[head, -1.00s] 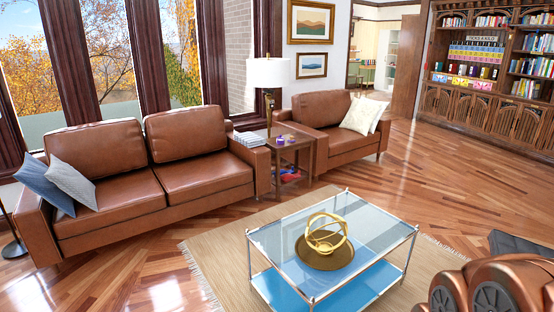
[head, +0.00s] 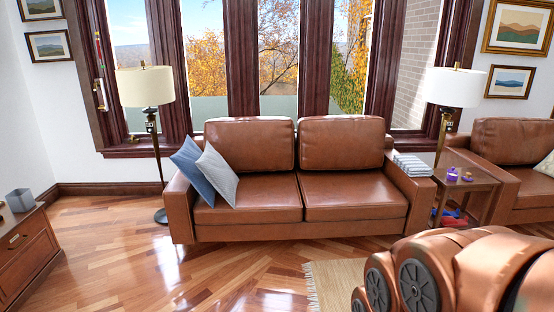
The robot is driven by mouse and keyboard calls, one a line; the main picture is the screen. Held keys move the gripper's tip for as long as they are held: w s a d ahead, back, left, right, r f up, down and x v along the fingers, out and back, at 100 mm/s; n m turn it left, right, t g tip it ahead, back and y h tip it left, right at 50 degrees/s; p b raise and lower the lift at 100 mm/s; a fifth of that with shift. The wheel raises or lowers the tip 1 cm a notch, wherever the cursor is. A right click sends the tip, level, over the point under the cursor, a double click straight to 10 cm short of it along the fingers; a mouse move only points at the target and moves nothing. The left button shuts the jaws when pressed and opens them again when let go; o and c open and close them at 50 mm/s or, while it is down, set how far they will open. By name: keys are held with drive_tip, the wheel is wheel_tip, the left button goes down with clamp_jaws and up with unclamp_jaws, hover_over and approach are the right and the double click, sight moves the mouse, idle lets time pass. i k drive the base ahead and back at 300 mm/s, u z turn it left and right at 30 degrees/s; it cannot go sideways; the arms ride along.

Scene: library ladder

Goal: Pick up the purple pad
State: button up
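I cannot make out a purple pad for certain. Two small purple items sit on the wooden side table (head: 482,184) at the right, between the sofa and the armchair: a left purple item (head: 452,175) and a right purple item (head: 467,177). They are too small to tell what they are. My copper-coloured arm fills the bottom right corner. My gripper is out of view.
A brown leather sofa (head: 330,193) with a blue cushion (head: 186,162) and a grey cushion (head: 217,176) stands ahead. A floor lamp (head: 146,88) stands left of it. A wooden cabinet (head: 28,245) is at the left edge. The wood floor (head: 180,270) between is clear.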

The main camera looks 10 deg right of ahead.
sight(466, 178)
drive_tip(key=u, duration=0.15)
drive_tip(key=i, duration=1.8)
drive_tip(key=z, duration=0.15)
drive_tip(key=i, duration=1.75)
drive_tip(key=z, duration=1.45)
drive_tip(key=i, duration=1.15)
drive_tip(key=z, duration=1)
drive_tip(key=i, duration=0.2)
drive_tip(key=u, duration=2.4)
drive_tip(key=k, duration=0.5)
drive_tip(key=z, duration=0.15)
